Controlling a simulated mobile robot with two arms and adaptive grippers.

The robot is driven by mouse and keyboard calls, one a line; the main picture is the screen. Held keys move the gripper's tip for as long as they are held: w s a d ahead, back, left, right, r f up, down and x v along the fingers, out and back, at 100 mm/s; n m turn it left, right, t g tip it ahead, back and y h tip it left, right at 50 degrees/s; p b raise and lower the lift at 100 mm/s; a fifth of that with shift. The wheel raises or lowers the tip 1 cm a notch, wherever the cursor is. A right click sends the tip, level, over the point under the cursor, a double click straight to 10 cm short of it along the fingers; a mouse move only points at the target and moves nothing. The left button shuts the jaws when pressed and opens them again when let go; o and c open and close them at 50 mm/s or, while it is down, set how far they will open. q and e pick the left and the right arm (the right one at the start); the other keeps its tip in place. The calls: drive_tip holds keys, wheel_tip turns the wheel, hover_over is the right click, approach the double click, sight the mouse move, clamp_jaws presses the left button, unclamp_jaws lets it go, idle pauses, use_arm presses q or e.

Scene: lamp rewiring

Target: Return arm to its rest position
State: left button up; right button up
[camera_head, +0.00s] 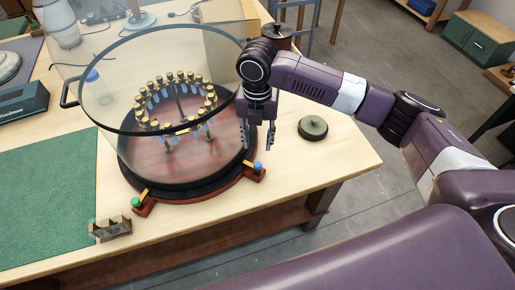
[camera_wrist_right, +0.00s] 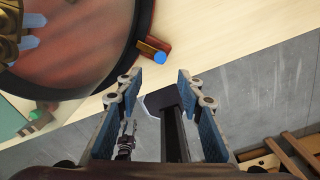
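My right arm reaches in from the right in the head view. Its gripper (camera_head: 257,136) points down over the right rim of the round wooden base (camera_head: 210,178). The two fingers are apart with nothing between them. The right wrist view also shows the open fingers (camera_wrist_right: 157,82), with the table edge and floor beyond. A ring of gold and blue bulbs (camera_head: 178,78) stands on the base, left of the gripper. My left gripper is not in view.
A small green-topped round pot (camera_head: 313,127) stands right of the gripper. A dark lidded pot (camera_head: 277,34) is behind it. A green mat (camera_head: 45,200) and a small wooden holder (camera_head: 110,229) lie at left. The table's right front corner is mostly clear.

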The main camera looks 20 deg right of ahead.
drive_tip(key=shift+r, duration=0.4)
drive_tip(key=shift+f, duration=0.1)
